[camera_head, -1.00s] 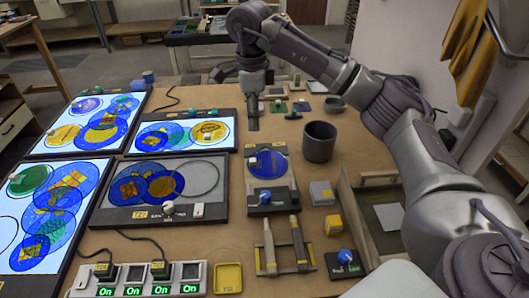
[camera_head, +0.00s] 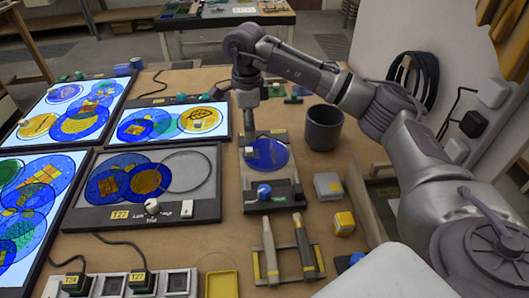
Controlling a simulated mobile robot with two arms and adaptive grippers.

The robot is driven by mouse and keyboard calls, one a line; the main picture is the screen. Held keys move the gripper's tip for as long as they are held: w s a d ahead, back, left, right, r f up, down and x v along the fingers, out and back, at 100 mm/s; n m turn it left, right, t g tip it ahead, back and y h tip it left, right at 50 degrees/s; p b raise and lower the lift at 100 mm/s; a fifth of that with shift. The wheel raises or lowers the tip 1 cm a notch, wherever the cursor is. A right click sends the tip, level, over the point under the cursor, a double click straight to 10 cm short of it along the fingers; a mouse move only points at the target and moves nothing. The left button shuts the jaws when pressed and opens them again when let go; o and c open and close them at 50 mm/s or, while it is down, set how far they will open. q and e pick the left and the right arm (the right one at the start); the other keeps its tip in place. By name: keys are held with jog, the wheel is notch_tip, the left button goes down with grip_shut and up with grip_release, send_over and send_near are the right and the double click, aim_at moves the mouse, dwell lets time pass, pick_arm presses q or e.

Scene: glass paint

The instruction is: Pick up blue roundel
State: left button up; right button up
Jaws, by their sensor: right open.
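A blue roundel (camera_head: 272,157) lies flat on a grey holder (camera_head: 283,190) right of the middle panel. Other blue discs lie on the unlit panel marked T27 (camera_head: 205,205) and on the lit panels (camera_head: 129,124). My left gripper is not in view.
A dark cup (camera_head: 323,128) stands right of the holder. A rack with two tools (camera_head: 304,245), a grey block (camera_head: 328,186) and a yellow-topped block (camera_head: 343,222) are nearer. A yellow tray (camera_head: 221,285) and switches (camera_head: 178,283) sit at the front. Bare table lies between them.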

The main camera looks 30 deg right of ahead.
aim_at(248, 149)
notch_tip(248, 149, down, 3)
jog(key=shift+w+r, duration=0.1)
jog(key=shift+w, duration=0.05)
notch_tip(248, 149, down, 4)
jog(key=shift+w+a+f+p, duration=0.1)
jog(key=shift+w+p, duration=0.05)
jog(key=shift+p, duration=0.65)
jog(key=shift+f, duration=0.5)
grip_shut()
